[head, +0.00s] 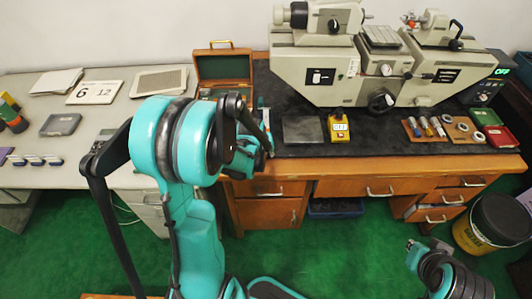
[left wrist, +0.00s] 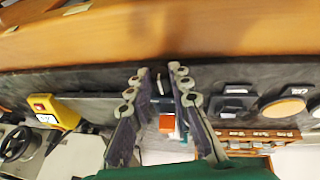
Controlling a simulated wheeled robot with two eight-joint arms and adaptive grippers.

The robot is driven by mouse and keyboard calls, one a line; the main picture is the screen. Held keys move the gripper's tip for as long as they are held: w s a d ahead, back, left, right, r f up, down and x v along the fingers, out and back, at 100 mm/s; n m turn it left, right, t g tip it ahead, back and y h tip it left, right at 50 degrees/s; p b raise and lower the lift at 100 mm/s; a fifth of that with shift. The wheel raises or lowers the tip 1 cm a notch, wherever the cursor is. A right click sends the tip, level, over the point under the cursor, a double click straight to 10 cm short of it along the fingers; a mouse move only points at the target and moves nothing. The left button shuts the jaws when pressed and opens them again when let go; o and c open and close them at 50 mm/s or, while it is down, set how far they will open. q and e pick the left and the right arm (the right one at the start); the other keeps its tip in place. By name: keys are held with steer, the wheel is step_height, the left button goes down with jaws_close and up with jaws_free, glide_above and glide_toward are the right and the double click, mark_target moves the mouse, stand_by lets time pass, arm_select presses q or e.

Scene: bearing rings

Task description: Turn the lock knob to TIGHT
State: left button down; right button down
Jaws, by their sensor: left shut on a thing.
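The grey measuring machine (head: 330,75) stands on the black bench mat at the back right. It carries a black handwheel (head: 382,101), a light round knob (head: 385,70) and a black knob (head: 335,26). I cannot tell which is the lock knob, and no TIGHT mark is readable. My left gripper (head: 262,148) is low over the bench's front edge, left of the machine and apart from it. In the left wrist view its fingers (left wrist: 163,92) are close together on a small thing that I cannot make out. My right gripper is not visible; only part of that arm shows at lower right.
A yellow labelled device (head: 340,127) and a dark plate (head: 303,130) lie before the machine. An open wooden case (head: 224,68) stands behind my left arm. Trays of rings and tools (head: 430,128) and red and green boxes (head: 484,117) are at the right.

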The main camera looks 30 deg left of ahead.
arm_select(q)
steer(key=shift+d, duration=0.1)
steer(key=y, duration=0.1)
steer(key=g, duration=0.1)
steer(key=y, duration=0.1)
steer(key=shift+w+d+m+g+y+b, duration=0.25)
steer(key=shift+d+m+g+y+b, duration=0.05)
steer(key=shift+b, duration=0.05)
steer(key=shift+w+d+f+m+g+y+b, duration=0.1)
steer(key=shift+m+g+y+b, duration=0.1)
steer(key=shift+g+y+b, duration=0.45)
steer(key=shift+d+m+g+y+b, duration=0.1)
steer(key=shift+m+g+y+b, duration=0.15)
steer(key=shift+y, duration=0.6)
steer(key=c, duration=1.4)
jaws_free()
steer(key=v, duration=1.2)
